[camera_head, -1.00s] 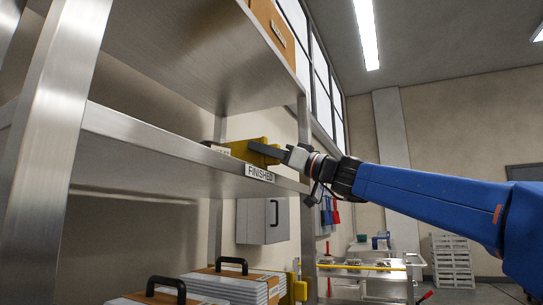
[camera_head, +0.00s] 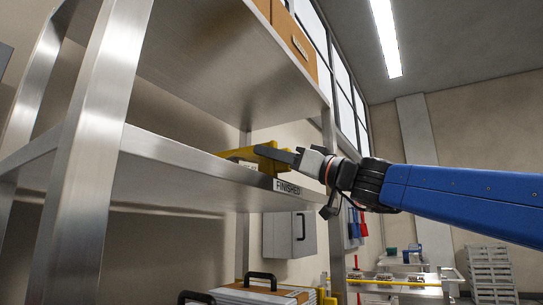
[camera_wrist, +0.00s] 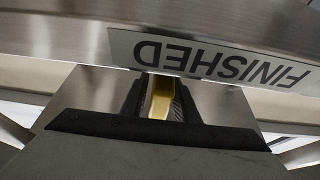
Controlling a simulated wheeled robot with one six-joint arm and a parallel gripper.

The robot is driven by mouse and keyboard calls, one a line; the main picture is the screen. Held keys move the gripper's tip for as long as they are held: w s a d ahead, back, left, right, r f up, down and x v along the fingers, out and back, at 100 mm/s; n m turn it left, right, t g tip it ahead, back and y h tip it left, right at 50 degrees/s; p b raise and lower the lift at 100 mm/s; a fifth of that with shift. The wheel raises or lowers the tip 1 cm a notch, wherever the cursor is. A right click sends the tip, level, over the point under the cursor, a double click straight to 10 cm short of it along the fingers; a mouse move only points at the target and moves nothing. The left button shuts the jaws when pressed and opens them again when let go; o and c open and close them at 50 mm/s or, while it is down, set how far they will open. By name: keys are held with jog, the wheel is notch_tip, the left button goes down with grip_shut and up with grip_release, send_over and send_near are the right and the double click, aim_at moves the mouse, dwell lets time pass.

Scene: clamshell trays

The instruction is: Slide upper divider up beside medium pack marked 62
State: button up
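The upper divider (camera_head: 262,151) is a yellow piece standing on the middle shelf, above and slightly left of the FINISHED sign. My gripper (camera_head: 284,156) reaches in from the right with its grey fingers at the divider. In the wrist view a yellow strip of the divider (camera_wrist: 161,98) sits between the two fingers, and my gripper looks shut on it. A small pale label edge (camera_head: 248,165) shows low beside the divider. Its marking is too small to read, so I cannot confirm it is the pack marked 62. Most of that pack is hidden.
The FINISHED sign (camera_head: 288,187) is on the shelf's front edge, close under my gripper. A brown box (camera_head: 296,40) stands on the shelf above. Black-handled packs (camera_head: 262,290) and another yellow divider (camera_head: 329,298) are below. The shelf (camera_head: 175,158) looks bare to the left.

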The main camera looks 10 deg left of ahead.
jog(key=shift+o, duration=0.2)
jog(key=v, duration=1.7)
jog(key=shift+d, duration=0.2)
jog(key=s+d+f+m+h, duration=0.2)
jog(key=f+m+h, duration=0.15)
jog(key=f, duration=0.85)
jog(key=s+d+f+m+h, duration=0.15)
jog(key=f+h, duration=0.25)
jog(key=f, duration=0.8)
jog(key=s+d+f+m+h, duration=0.2)
jog(key=d+f+m+h, duration=0.15)
jog(key=f, duration=0.85)
jog(key=s+d+f+m+g+h, duration=0.1)
jog(key=s+d+f+h, duration=0.2)
jog(key=d+f, duration=0.3)
jog(key=s+d+f+m+g+h, duration=0.1)
jog(key=s+d+f, duration=0.4)
jog(key=f, duration=0.7)
jog(key=s+d+f+m+g+h, duration=0.1)
jog(key=s+d+f+m+h, duration=0.2)
jog(key=d+f+h, duration=0.3)
notch_tip(320, 180, down, 3)
jog(key=shift+s+d+f, duration=0.1)
jog(key=shift+s+d, duration=0.3)
jog(key=shift+d, duration=0.7)
